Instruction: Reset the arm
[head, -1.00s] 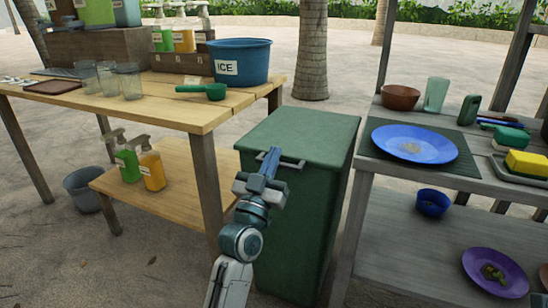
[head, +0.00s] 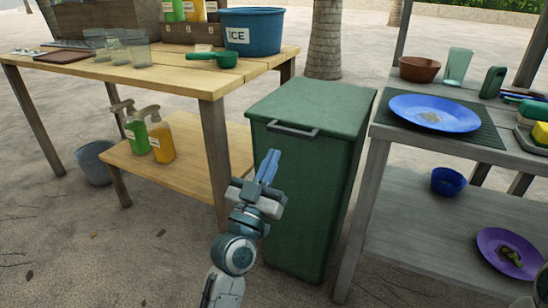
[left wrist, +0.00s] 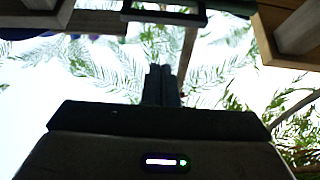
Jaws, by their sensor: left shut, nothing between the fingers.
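My left gripper (head: 268,167) is in the middle of the head view, pointing up, its two blue fingers together and empty. It shows in front of the green lidded bin (head: 315,150), below and left of the bin's grey handle (head: 292,129), and looks apart from the handle. In the left wrist view my left gripper (left wrist: 161,86) is dark and its fingers are together, with bright sky and palm fronds behind. The bin's lid looks closed. Only a small pale piece at the bottom right edge of the head view may belong to my right arm; my right gripper does not show.
A wooden table (head: 180,82) at left holds a blue ICE tub (head: 253,40), a green scoop (head: 215,57) and glasses. Pump bottles (head: 161,140) stand on its lower shelf. A grey shelf (head: 385,215) at right holds a blue plate (head: 460,118) and a purple plate (head: 490,250).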

